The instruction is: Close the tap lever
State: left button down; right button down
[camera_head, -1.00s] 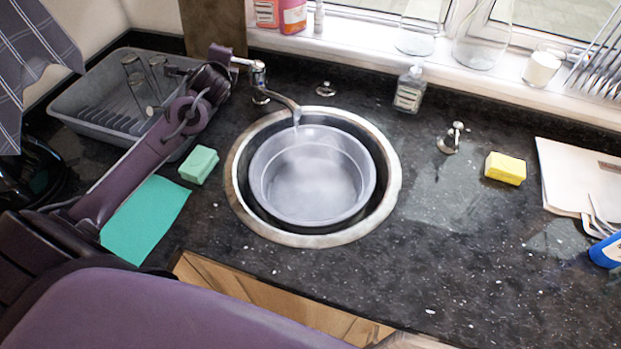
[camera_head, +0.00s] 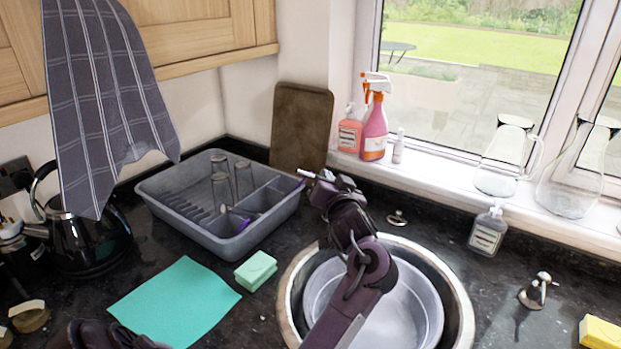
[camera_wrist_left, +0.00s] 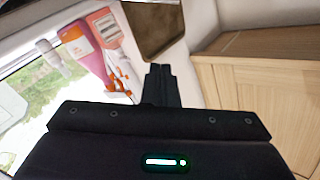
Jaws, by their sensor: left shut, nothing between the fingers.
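My left gripper (camera_head: 335,186) is shut and empty, at the back rim of the round sink (camera_head: 462,312). In the left wrist view its dark fingers (camera_wrist_left: 160,84) are pressed together with nothing between them. The gripper and wrist cover most of the tap in the head view. The spout and any running water are hidden behind my arm. The tap is not seen in the wrist view. My right gripper is not in view.
A grey dish rack (camera_head: 190,222) with glasses stands close left of the gripper. A brown board (camera_head: 301,128) leans behind it. Spray bottles (camera_head: 374,128) and glass jugs (camera_head: 505,165) stand on the sill. A soap bottle (camera_head: 488,230) stands right of the sink.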

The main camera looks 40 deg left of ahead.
pick_arm(q)
jog(key=w+a+f+p, duration=0.4)
jog(key=a, duration=0.5)
jog(key=shift+w+a, duration=0.25)
jog(key=shift+w, duration=0.15)
jog(key=shift+f, duration=0.1)
jog(key=shift+s+a+f+n+b, duration=0.1)
jog(key=shift+s+a+f+n, duration=0.15)
jog(key=shift+f, duration=0.15)
jog(key=shift+s+a+f+n+b, duration=0.1)
jog(key=shift+s+f+n+b, duration=0.15)
jog(key=shift+f, duration=0.2)
jog(key=shift+s+a+f+n, duration=0.2)
jog(key=shift+f+n, duration=0.1)
jog(key=shift+f, duration=0.1)
